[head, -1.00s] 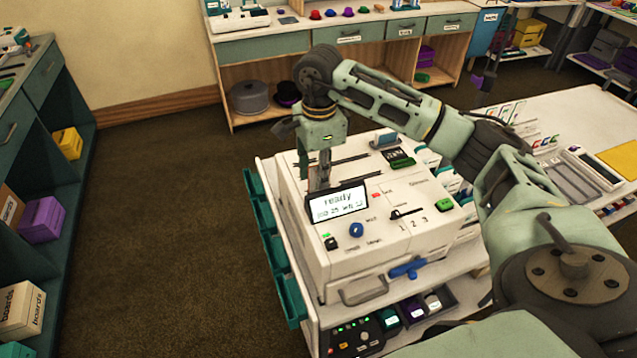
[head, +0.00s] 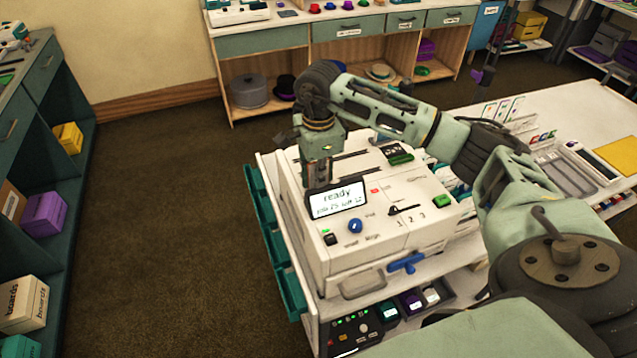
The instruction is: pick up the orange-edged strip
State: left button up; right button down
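I cannot make out an orange-edged strip in the head view. My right gripper (head: 318,178) points down at the top of a white machine (head: 375,235), just behind its small display reading "ready" (head: 337,201). The display partly hides the fingertips, so I cannot tell how far apart they are or whether anything is between them. Dark slots (head: 349,156) run across the machine's top beside the gripper. My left gripper is not in view.
The machine stands on a white cart with teal side bins (head: 290,292) and a lower shelf of small boxes. A white table (head: 575,115) with a yellow sheet (head: 619,157) is at right. Shelving (head: 50,185) stands at left. The brown floor (head: 170,220) between is clear.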

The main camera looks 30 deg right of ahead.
jog(key=shift+r, duration=0.1)
notch_tip(320, 180, up, 9)
jog(key=b, duration=0.3)
jog(key=shift+r+b, duration=0.1)
jog(key=shift+b, duration=0.3)
jog(key=shift+r, duration=0.3)
jog(key=shift+r, duration=0.1)
